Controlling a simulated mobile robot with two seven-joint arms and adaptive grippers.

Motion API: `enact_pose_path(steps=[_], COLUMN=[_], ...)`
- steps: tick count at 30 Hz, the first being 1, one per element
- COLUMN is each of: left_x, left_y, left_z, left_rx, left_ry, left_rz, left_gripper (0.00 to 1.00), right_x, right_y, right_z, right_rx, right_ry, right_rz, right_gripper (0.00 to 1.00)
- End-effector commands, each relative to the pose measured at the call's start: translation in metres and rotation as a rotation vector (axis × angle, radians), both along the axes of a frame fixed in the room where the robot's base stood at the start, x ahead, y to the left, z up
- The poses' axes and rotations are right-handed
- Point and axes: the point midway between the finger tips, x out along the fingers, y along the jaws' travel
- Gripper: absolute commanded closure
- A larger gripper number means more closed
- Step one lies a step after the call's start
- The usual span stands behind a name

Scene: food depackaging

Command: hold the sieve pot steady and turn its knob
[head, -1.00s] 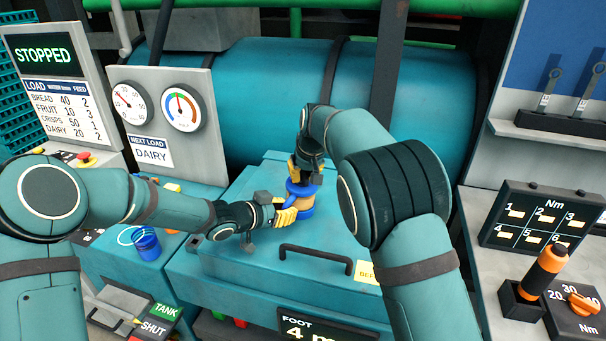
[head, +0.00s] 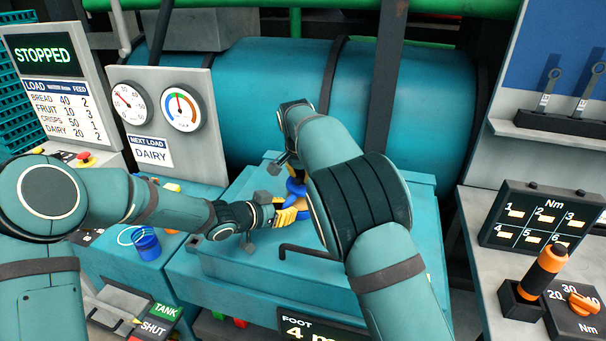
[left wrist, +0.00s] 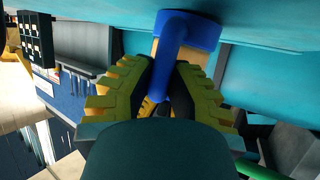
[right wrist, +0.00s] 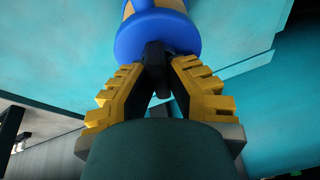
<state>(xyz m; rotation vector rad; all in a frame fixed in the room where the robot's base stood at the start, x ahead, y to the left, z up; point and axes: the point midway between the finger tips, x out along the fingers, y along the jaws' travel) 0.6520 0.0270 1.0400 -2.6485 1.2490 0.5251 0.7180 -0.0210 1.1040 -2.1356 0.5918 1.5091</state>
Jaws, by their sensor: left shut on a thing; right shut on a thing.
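The sieve pot (head: 296,187), blue with a tan band, stands on the teal cabinet top. My right forearm hides part of it in the head view. My left gripper (head: 287,213) is shut on the pot's blue handle (left wrist: 166,72), with the yellow fingers on either side of it in the left wrist view. My right gripper (head: 294,168) comes from above and is shut on the dark knob (right wrist: 155,58) at the pot's blue top end (right wrist: 150,35). The knob's turn angle cannot be read.
The teal cabinet top (head: 235,262) has a dark bar handle (head: 305,252) in front of the pot. A large teal drum (head: 240,85) stands behind. A blue cup (head: 147,243) is at the left. An orange-handled tool (head: 543,270) stands on the right bench.

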Motion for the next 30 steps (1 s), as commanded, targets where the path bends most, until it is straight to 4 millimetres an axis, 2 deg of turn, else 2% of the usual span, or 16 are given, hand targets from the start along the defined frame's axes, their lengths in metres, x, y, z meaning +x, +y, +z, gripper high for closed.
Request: enact_pose_path(steps=[15,22,30], left_x=[-0.0003,-0.0003,-0.0003], left_y=[0.0007,0.0010,0.0012], left_z=[-0.0012,-0.0015,-0.0018], left_rx=[0.001,0.001,0.002], left_ry=[0.002,0.003,0.004], left_rz=[0.000,0.002,0.002], left_gripper=[1.00,1.00,1.00], right_x=[0.0000,-0.0002,-0.0008], right_y=[-0.0022,-0.0020,-0.0015], right_z=[-0.0027,-0.0023,-0.0027], right_rx=[0.037,0.048,0.054], right_ry=[0.040,0.049,0.055], right_rz=[-0.441,-0.556,-0.613], right_gripper=[1.00,1.00,1.00])
